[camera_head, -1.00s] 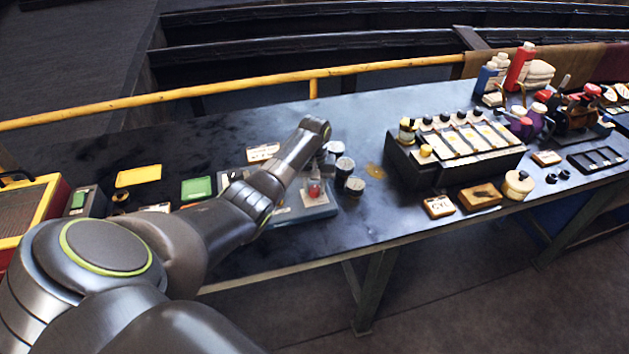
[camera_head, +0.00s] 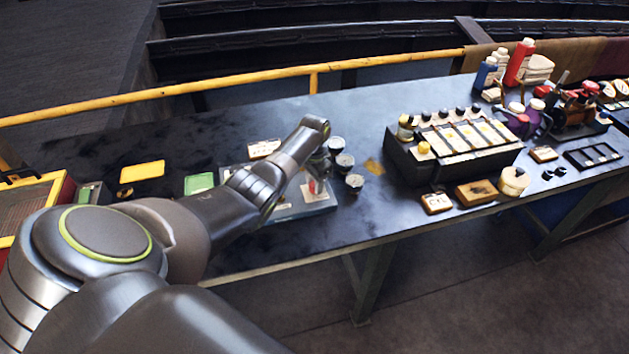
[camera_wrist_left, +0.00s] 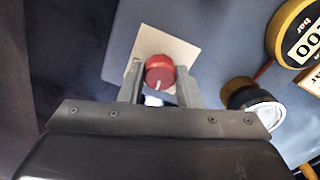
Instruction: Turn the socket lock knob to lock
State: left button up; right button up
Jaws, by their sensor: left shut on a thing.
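The red socket lock knob (camera_wrist_left: 160,72) sits on a cream square plate (camera_wrist_left: 180,47) on a grey-blue panel (camera_wrist_left: 120,45) in the left wrist view. A pale line on the knob points toward the gripper's base. My left gripper (camera_wrist_left: 160,82) has its two fingers on either side of the knob and is shut on it. My right gripper is in neither view.
Several dark jars with pale tops (camera_head: 345,160) stand right beside the panel. A yellow-rimmed gauge (camera_wrist_left: 300,35) shows in the wrist view. A black box (camera_head: 455,150) with labelled slots is farther right. A yellow card (camera_head: 141,171) and green card (camera_head: 199,183) lie left.

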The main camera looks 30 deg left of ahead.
pick_arm(q)
jog(key=shift+w+r+m, duration=0.1)
jog(key=shift+m, duration=0.8)
jog(key=o, duration=1)
jog(key=shift+c, duration=0.2)
jog(key=shift+r, duration=0.65)
notch_tip(320, 180, up, 16)
jog(key=b, duration=0.1)
jog(key=shift+b, duration=0.4)
